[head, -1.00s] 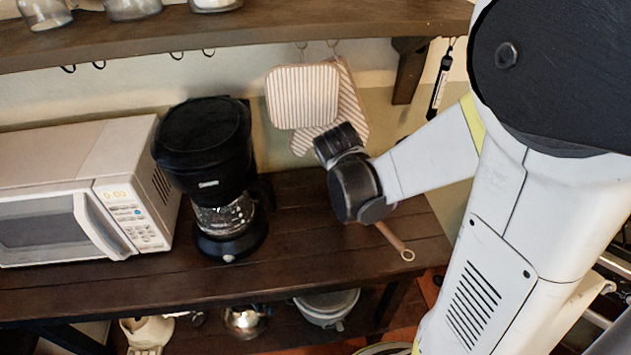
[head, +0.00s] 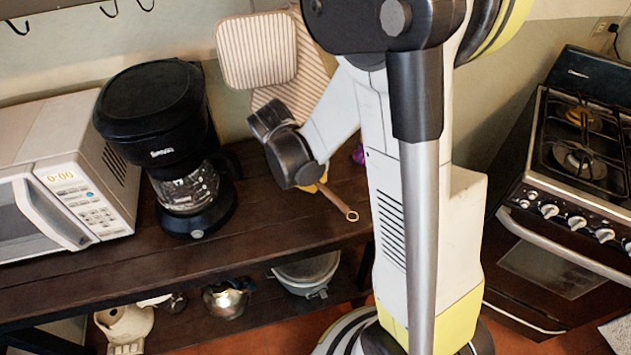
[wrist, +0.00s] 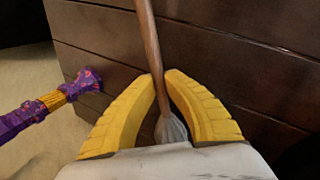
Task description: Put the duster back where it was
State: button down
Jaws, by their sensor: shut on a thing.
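The duster's brown wooden handle (head: 335,199), with a ring at its end, sticks out below my gripper (head: 318,183) in the head view, over the right front part of the dark wooden counter (head: 110,270). In the wrist view, my gripper's yellow fingers (wrist: 162,80) are shut around the duster (wrist: 150,40). Its handle runs up and away from the fingertips, and a pale grey-white part (wrist: 171,129) lies between the fingers near the palm. The rest of the duster is hidden by my gripper. I cannot tell if the handle touches the counter.
A black coffee maker (head: 165,140) stands left of my gripper, with a white microwave (head: 60,170) beyond it. Striped pot holders (head: 256,50) hang behind. A purple item with a yellow band (wrist: 45,108) is at the wrist view's left. A stove (head: 570,190) stands right.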

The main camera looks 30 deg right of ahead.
jog(key=shift+f, duration=0.25)
jog(key=c, duration=1.6)
grip_release()
jog(key=shift+r, duration=0.1)
jog(key=shift+o, duration=0.2)
jog(key=p+v, duration=0.5)
jog(key=v, duration=0.8)
jog(key=s+a+r+m+t+y, duration=0.1)
jog(key=s+a+r+t+y, duration=0.3)
jog(key=s+r, duration=0.5)
jog(key=a+t, duration=0.2)
jog(key=t, duration=0.1)
jog(key=shift+a+r+y, duration=0.3)
jog(key=shift+s, duration=0.1)
